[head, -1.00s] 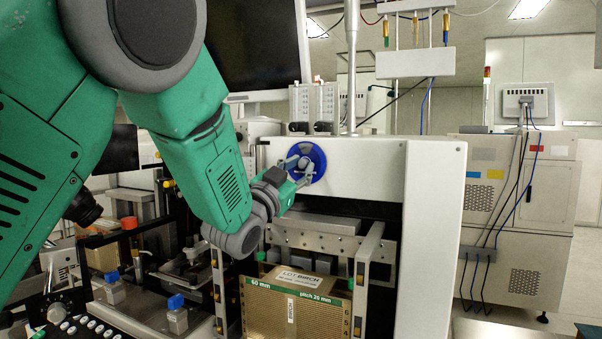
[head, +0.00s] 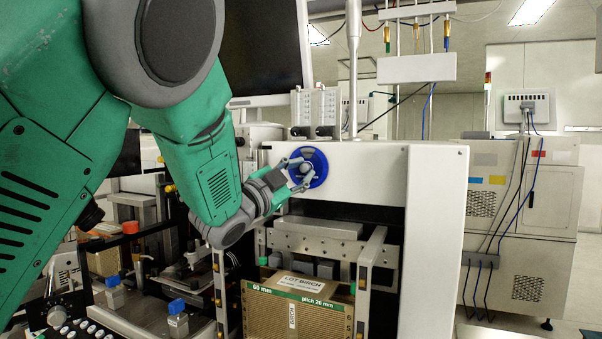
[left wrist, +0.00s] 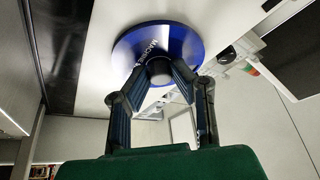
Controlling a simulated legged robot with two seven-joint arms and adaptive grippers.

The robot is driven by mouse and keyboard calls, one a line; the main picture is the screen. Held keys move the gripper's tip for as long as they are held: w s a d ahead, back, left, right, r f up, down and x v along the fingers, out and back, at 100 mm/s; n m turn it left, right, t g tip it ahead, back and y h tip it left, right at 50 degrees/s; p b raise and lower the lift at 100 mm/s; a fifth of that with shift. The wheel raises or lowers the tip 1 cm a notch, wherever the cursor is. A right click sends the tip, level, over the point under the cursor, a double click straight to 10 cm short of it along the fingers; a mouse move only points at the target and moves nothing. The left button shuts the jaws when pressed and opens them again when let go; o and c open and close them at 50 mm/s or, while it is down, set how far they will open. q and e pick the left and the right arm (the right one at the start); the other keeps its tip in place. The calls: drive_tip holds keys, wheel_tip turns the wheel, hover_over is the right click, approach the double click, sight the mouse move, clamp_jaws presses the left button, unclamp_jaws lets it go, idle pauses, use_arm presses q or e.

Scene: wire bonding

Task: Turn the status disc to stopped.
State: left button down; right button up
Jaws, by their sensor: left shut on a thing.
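The status disc (head: 318,158) is a blue round disc on the upper front of the white machine housing. It has a grey knob at its centre. My left gripper (head: 303,175) is at the disc, its fingers shut on the knob. In the left wrist view the blue disc (left wrist: 190,48) has white lettering near its left part, and the gripper (left wrist: 160,75) holds the central knob (left wrist: 160,68) between its fingertips. The full lettering is too small and partly covered to read. My right gripper is not in view.
A dark monitor (head: 265,50) rises behind my arm. The housing right of the disc (head: 365,170) is bare.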

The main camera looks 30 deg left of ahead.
use_arm(q)
drive_tip(key=shift+d+f, duration=0.1)
drive_tip(key=shift+f, duration=0.2)
drive_tip(key=c, duration=1.4)
unclamp_jaws()
drive_tip(key=shift+w, duration=0.2)
drive_tip(key=shift+r, duration=0.1)
drive_tip(key=shift+v, duration=3.75)
